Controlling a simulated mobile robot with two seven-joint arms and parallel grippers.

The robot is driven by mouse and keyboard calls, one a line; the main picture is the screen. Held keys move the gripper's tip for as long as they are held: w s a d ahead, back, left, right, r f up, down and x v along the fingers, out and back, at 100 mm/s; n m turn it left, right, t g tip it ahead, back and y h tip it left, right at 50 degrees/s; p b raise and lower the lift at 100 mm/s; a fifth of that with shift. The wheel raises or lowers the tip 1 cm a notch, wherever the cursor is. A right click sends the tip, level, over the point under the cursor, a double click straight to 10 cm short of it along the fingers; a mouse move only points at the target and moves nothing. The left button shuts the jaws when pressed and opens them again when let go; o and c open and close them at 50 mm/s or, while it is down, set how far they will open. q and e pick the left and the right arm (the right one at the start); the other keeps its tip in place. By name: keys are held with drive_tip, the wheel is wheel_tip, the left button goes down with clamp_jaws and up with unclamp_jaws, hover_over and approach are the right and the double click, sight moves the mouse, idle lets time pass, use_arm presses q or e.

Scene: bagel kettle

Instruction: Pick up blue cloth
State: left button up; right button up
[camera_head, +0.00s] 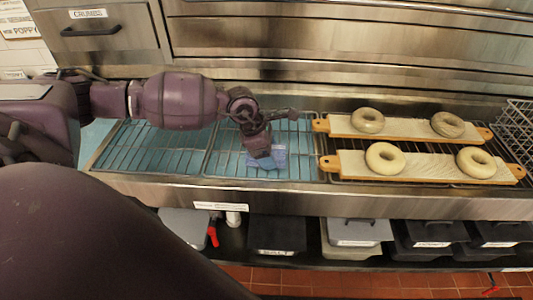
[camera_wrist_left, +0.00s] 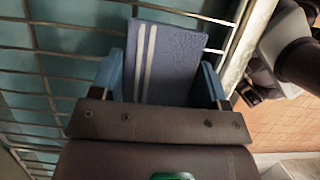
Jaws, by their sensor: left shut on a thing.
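The blue cloth (camera_head: 277,158) lies on the wire rack of the counter, left of the bagel boards. In the left wrist view the cloth (camera_wrist_left: 170,62) is blue with two pale stripes and sits between the two blue fingertips. My left gripper (camera_head: 262,160) points down at the cloth and is shut on it; it also shows in the left wrist view (camera_wrist_left: 165,85). Part of the cloth is hidden behind the gripper in the head view. My right gripper is not in view.
Two wooden boards (camera_head: 348,128) (camera_head: 345,165) with bagels lie on the rack to the right. A wire basket (camera_head: 515,130) stands at the far right. Lidded bins (camera_head: 277,235) sit on the shelf below. The wire rack (camera_head: 165,147) on the left is bare.

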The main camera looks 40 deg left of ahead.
use_arm(q)
wheel_tip(320, 180, up, 20)
drive_tip(key=shift+r, duration=0.15)
idle(0.5)
